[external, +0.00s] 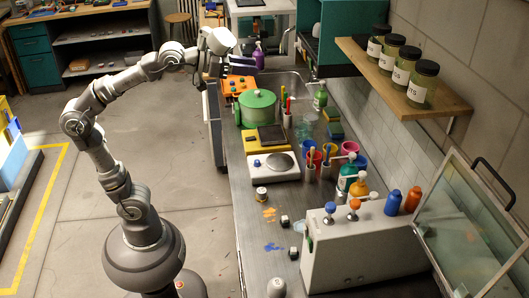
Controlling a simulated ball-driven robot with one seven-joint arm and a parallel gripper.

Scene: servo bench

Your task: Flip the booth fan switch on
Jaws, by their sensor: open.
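My gripper (222,66) is at the end of the raised arm, near the top middle of the external view. It is open and seems empty. It hangs close to an orange box (238,84) with small knobs at the far end of the bench; I cannot tell whether they touch. I cannot make out for certain which part is the booth fan switch, or its position. A grey box (345,252) with a blue knob (330,208) and an orange knob (354,204) on top stands at the near right, far from my gripper.
The metal bench (238,205) holds a green pot (258,106), a white scale (272,167), coloured cups and bottles. A wooden shelf (445,100) with jars juts from the right wall. A glass panel (470,225) tilts at the right.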

